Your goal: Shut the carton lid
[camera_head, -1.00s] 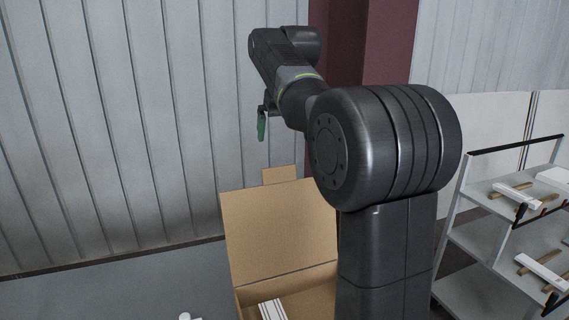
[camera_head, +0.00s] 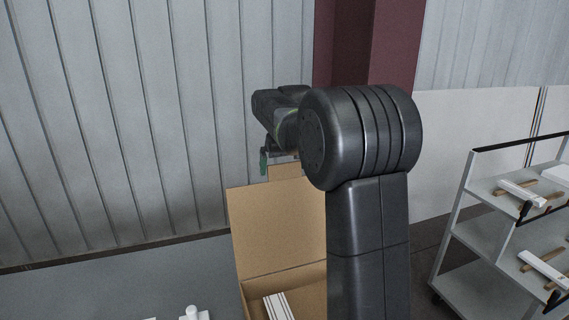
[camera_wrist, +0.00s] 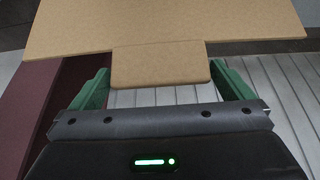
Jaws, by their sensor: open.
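The brown carton (camera_head: 256,289) stands open on the grey surface, with white pieces inside. Its lid (camera_head: 279,229) stands up at the back, and a small tab (camera_head: 284,171) sticks up from the lid's top edge. My gripper (camera_head: 276,167) is at the lid's top edge, partly hidden behind my arm. In the wrist view, my gripper (camera_wrist: 163,88) is open, with a green finger on each side of the tab (camera_wrist: 160,68). The lid (camera_wrist: 170,22) spreads beyond the fingertips. I cannot tell whether the fingers touch the tab.
A grey shelf cart (camera_head: 500,225) with white and brown parts stands at the right. A white part (camera_head: 192,313) lies on the grey surface (camera_head: 120,285) left of the carton. A ribbed wall (camera_head: 130,120) rises behind, beside a dark red column (camera_head: 390,50).

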